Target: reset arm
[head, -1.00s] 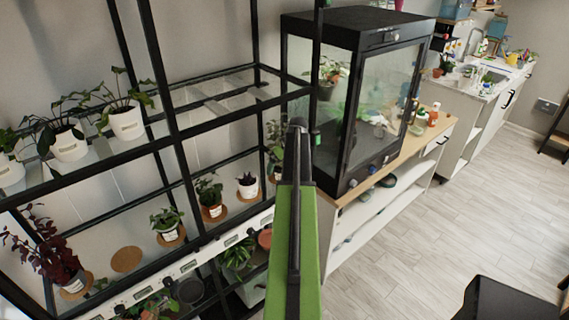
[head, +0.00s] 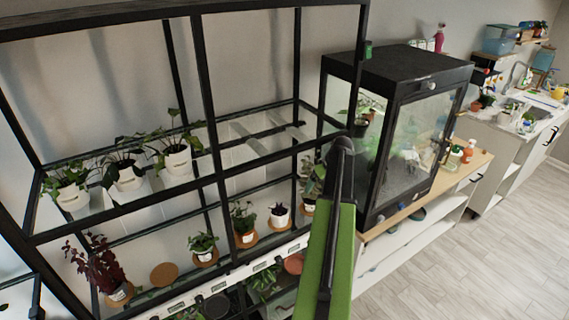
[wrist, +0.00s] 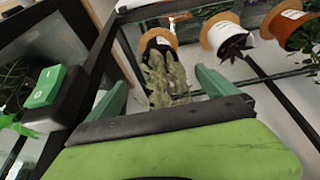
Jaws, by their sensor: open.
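My arm (head: 328,262), green with a black edge, rises from the bottom of the head view and ends in front of the shelf rack's right end. My gripper (wrist: 160,80) shows in the wrist view with its two green fingers apart and nothing between them in contact. Beyond the gap, a mottled grey-green plant (wrist: 165,78) in a dark pot appears upside down. In the head view the gripper's fingers are hidden behind the arm.
A black-framed rack (head: 208,120) with glass shelves holds several potted plants on the left. A black glass cabinet (head: 405,62) stands on a wooden-topped bench (head: 462,178) close to the arm's right. Bare floor (head: 500,255) lies at lower right.

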